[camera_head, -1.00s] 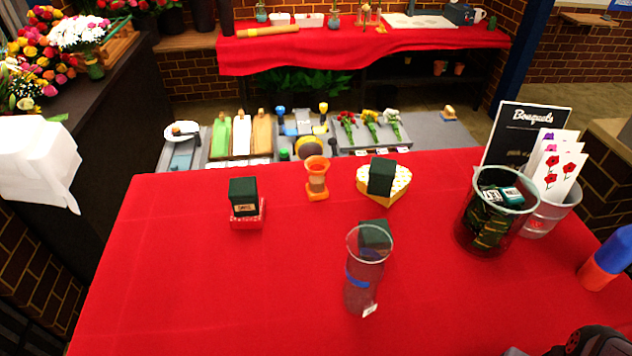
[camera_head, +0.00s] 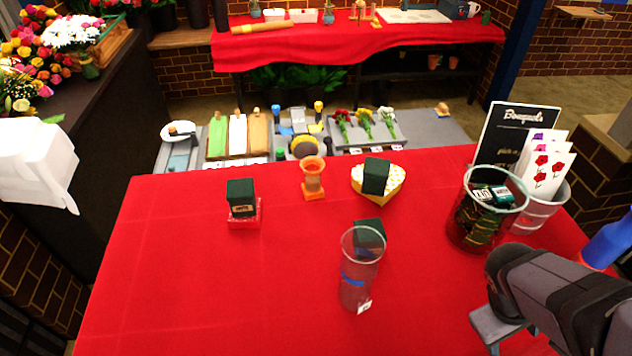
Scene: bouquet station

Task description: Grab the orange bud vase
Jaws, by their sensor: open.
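The orange bud vase (camera_head: 312,175) stands upright at the far side of the red table, left of the heart-shaped box. It has a flared rim, a see-through waist and a solid orange foot. My gripper (camera_head: 500,330) is at the lower right, open, with nothing seen between its jaws. It is well to the right of the vase and nearer the camera, not touching it. My dark arm hides part of the table's right side.
A tall clear cup (camera_head: 358,285) with a blue band stands between my gripper and the vase, with a dark green block (camera_head: 370,228) behind it. A yellow heart box (camera_head: 393,187) bears another block. A red box (camera_head: 245,219) is left. A clear bucket (camera_head: 468,228) stands right.

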